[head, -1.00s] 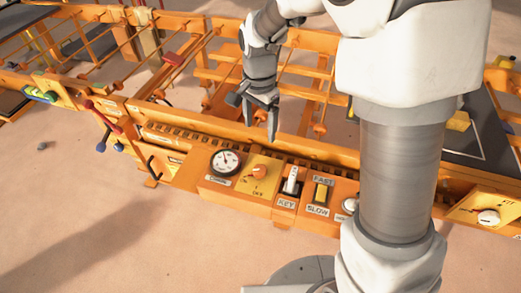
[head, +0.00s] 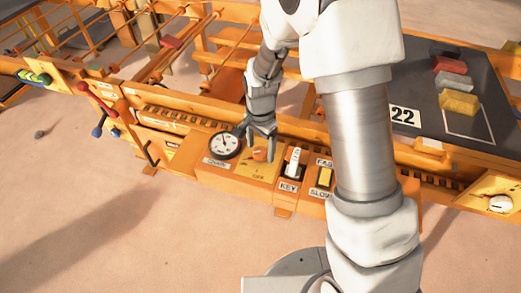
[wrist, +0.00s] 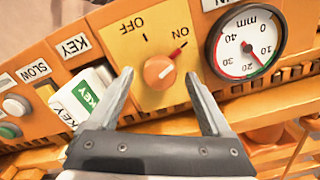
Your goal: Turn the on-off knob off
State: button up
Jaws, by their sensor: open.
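The orange on-off knob (wrist: 159,72) sits on a yellow plate (wrist: 143,40) marked ON and OFF. In the head view the knob (head: 260,154) shows just below my fingertips on the front panel. My gripper (wrist: 158,75) is open and empty, its fingers pointing at the panel. In the wrist view the fingertips lie on either side of the knob with gaps; whether they reach down around it I cannot tell. My gripper also shows in the head view (head: 261,134).
A round dial gauge (head: 225,145) is close left of the knob. The white key switch (head: 293,161) and yellow fast-slow switch (head: 325,177) are on its right. An orange rail runs behind the panel. Blocks lie on the dark bed (head: 451,139) at the right.

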jog(key=shift+f, duration=0.3)
grip_shut()
dwell(0.3)
jog(key=shift+n, duration=0.3)
jog(key=n+p, duration=0.1)
jog(key=n, duration=0.5)
jog(key=shift+r+p, duration=0.1)
jog(key=shift+p, duration=0.2)
jog(key=n+p, duration=0.1)
jog(key=n, duration=0.3)
jog(key=shift+n, duration=1.6)
jog(key=shift+p, duration=0.3)
